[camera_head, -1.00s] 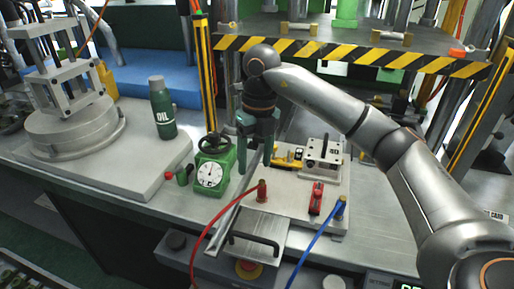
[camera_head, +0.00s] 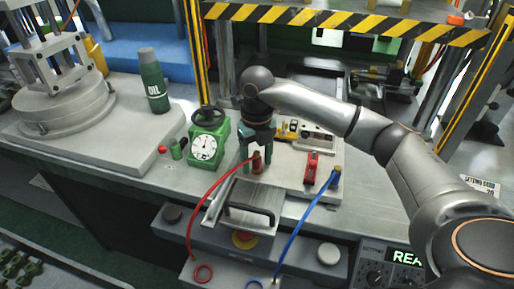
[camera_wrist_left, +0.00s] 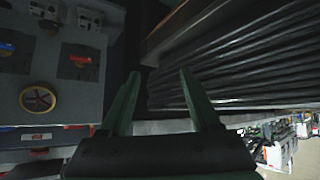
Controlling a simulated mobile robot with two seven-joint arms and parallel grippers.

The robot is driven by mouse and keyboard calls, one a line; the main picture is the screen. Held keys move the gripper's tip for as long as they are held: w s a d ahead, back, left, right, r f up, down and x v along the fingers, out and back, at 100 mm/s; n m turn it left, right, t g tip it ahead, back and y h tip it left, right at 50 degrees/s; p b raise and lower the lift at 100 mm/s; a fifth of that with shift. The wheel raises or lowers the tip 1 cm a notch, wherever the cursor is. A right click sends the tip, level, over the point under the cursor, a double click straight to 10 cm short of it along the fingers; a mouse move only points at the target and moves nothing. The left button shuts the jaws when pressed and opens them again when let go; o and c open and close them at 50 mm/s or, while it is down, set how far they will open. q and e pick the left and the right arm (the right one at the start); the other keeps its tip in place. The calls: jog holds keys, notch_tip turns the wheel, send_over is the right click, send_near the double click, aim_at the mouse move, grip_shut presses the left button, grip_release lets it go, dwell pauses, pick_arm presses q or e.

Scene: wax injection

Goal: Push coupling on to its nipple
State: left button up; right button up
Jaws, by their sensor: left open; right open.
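The red hose (camera_head: 205,190) ends at a small reddish-brown coupling (camera_head: 257,166), upright on the pale plate (camera_head: 292,178). My right gripper (camera_head: 258,149) points down over this coupling, its green fingers spread on either side of its top. Whether the fingers touch it I cannot tell. The nipple under the coupling is hidden. My left gripper (camera_wrist_left: 158,88) shows only in the left wrist view, open and empty, away from the hoses.
A green gauge (camera_head: 206,145) stands left of my right gripper. A red clamp-like part (camera_head: 311,168) and a grey metal block (camera_head: 316,138) are to its right. An oil bottle (camera_head: 153,82) stands back left.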

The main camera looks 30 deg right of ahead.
jog(key=shift+f, duration=0.3)
grip_shut()
dwell(0.4)
